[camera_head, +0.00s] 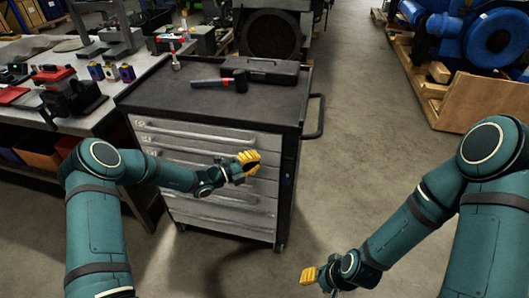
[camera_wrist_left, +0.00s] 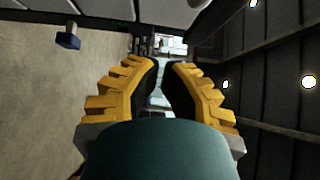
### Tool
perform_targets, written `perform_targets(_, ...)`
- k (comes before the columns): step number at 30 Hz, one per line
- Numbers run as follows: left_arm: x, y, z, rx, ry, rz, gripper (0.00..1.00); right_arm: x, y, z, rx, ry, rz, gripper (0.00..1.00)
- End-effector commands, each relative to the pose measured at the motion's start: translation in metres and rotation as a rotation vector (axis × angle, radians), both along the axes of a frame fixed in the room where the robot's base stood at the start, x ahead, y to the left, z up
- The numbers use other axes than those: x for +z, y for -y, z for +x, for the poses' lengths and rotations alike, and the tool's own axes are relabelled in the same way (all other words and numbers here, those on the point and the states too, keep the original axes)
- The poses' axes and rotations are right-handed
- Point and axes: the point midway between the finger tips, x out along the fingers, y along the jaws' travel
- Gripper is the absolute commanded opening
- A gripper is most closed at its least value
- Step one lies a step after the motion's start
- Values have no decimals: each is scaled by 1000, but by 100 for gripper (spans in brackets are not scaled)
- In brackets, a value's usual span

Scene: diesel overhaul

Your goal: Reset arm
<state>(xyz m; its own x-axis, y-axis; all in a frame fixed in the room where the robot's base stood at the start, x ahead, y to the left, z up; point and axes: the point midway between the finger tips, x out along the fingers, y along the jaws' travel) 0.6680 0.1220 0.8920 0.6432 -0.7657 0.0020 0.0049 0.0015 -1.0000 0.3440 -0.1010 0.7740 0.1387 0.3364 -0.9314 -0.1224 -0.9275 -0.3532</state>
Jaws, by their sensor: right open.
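My left arm comes in from the left, and its yellow-fingered left gripper (camera_head: 248,163) is in front of the tool cabinet's drawer side. In the left wrist view, its two fingers (camera_wrist_left: 166,66) stand apart with a gap between the tips and nothing held. My right arm comes in from the right. Its right gripper (camera_head: 309,276) is low over the floor, open, with its fingers partly hidden by the wrist and nothing seen in it.
Blue machinery on wood (camera_head: 475,104) is at the upper right. The floor between is clear.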

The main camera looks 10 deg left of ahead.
Motion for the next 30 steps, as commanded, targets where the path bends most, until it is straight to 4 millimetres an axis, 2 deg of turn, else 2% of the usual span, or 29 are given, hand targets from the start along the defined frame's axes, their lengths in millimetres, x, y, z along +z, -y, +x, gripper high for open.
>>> perform_targets(1, -1, -10, -8, 2, -4, 0, 0, 2, 0, 1, -1, 2, 0, 47)
perform_targets(6, -1, -32, -27, 1, -2, -1, 0, 5, 0, 2, -3, 4, 0, 47)
perform_targets(12, -1, -45, -39, 0, -1, 0, 0, 6, 0, 3, -3, 6, -1, 47)
perform_targets(18, -2, -47, -42, -4, -1, 3, 0, 6, 0, 3, -5, 7, -1, 47)
perform_targets(22, -11, -29, -55, -72, 21, 94, 0, 6, 0, 3, -5, 7, -2, 47)
perform_targets(26, -39, 10, -100, -279, 119, 354, 0, 6, 0, 3, -4, 7, -1, 47)
perform_targets(27, -51, 22, -121, -377, 178, 463, 0, 6, 0, 3, -4, 7, -1, 47)
perform_targets(29, -70, 37, -156, -545, 293, 637, 0, 6, 0, 3, -3, 6, -1, 47)
perform_targets(30, -82, 42, -180, -668, 391, 754, 0, 6, 0, 3, -3, 6, -1, 47)
